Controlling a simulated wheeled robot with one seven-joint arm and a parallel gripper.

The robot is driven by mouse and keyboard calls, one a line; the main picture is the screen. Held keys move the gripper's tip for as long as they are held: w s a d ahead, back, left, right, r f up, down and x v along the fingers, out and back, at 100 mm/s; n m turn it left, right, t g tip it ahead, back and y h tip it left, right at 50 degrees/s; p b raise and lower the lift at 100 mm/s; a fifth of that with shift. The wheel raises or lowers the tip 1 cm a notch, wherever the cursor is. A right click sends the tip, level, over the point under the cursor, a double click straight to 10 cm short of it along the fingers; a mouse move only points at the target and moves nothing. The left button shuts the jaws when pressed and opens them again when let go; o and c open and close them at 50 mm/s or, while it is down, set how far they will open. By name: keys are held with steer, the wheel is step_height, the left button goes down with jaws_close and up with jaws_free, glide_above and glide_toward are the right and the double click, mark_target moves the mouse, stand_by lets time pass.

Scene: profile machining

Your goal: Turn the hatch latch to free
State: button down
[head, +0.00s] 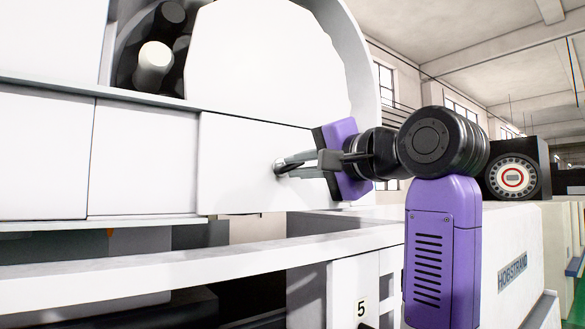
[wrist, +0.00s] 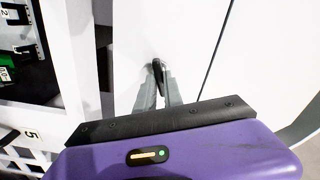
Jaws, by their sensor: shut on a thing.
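The hatch (head: 235,160) is a white panel on the machine front, closed flush beside its neighbours in the head view. The latch is a small dark handle (wrist: 157,68) on the white panel in the wrist view. My gripper (head: 282,167) reaches the hatch from the right, its grey fingers at the latch. In the wrist view my gripper (wrist: 159,92) has its fingers on both sides of the latch, shut on it. The fingers cover much of the latch, and its exact angle is hard to tell in the head view.
A white rail (head: 200,262) runs below the hatch. A cabinet marked 5 (head: 352,295) stands under it. An opening with dark and white cylinders (head: 153,65) is above the panels.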

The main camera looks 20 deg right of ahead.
steer(key=shift+m, duration=0.3)
steer(key=m, duration=0.3)
steer(key=shift+r+m, duration=0.1)
steer(key=shift+m, duration=0.2)
steer(key=c, duration=1.3)
jaws_free()
steer(key=shift+b+v, duration=0.5)
steer(key=shift+v, duration=3.05)
